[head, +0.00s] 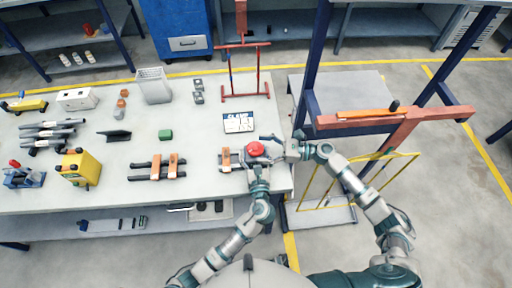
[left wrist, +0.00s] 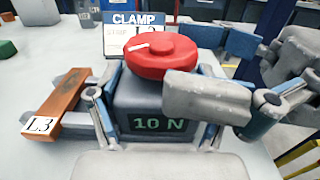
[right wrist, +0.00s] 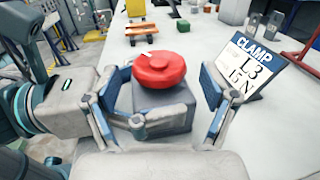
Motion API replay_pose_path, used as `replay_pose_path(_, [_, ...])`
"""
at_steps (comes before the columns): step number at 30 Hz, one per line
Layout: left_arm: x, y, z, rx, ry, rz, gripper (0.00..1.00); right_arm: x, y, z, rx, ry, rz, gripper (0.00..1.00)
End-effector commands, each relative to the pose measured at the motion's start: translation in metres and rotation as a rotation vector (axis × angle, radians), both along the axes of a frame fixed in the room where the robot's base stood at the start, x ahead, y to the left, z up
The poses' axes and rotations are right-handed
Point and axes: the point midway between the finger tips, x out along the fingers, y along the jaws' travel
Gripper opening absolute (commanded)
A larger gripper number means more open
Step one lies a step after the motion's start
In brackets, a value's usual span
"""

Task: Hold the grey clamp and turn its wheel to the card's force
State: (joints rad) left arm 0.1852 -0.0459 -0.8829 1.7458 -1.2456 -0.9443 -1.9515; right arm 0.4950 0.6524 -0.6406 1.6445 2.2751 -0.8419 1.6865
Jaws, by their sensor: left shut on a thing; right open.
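The grey clamp (left wrist: 152,103) stands on the table with a green "10 N" readout on its front. Its round red wheel (head: 255,149) on top has a white mark, pointing to the left in the left wrist view. My left gripper (head: 257,168) is shut on the clamp's body, one finger on each side. My right gripper (right wrist: 165,95) is open, its fingers on either side of the wheel; whether they touch it I cannot tell. The card (right wrist: 247,72) reads "CLAMP", "L3" and "15 N" and stands behind the clamp.
An orange-brown bar tagged "L3" (left wrist: 55,104) lies beside the clamp. Another rack with orange bars (head: 160,167) lies further left. A red frame (head: 245,96) stands behind the card. A bench with an orange beam (head: 390,122) stands right of the table.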

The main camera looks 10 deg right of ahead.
Motion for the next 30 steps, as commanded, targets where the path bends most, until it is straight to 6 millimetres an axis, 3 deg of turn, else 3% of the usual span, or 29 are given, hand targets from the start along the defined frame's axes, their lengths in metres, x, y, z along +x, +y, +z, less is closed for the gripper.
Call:
replay_pose_path(6, [0.0, 0.0, -0.001, 0.0, 0.001, 0.001, 0.12, 0.004, 0.022, 0.0, 0.0, 0.001, -0.001, 0.85])
replay_pose_path(15, [0.0, 0.0, -0.001, 0.001, 0.001, 0.001, 0.12, 0.005, 0.025, 0.0, 0.0, 0.001, -0.001, 0.85])
replay_pose_path(23, [0.0, -0.001, -0.001, 0.001, 0.001, 0.001, 0.12, 0.005, 0.024, 0.0, 0.0, 0.001, -0.002, 0.24])
replay_pose_path(30, [-0.001, -0.001, -0.001, 0.001, 0.001, -0.001, 0.12, 0.004, 0.025, -0.002, -0.003, 0.003, -0.067, 0.24])
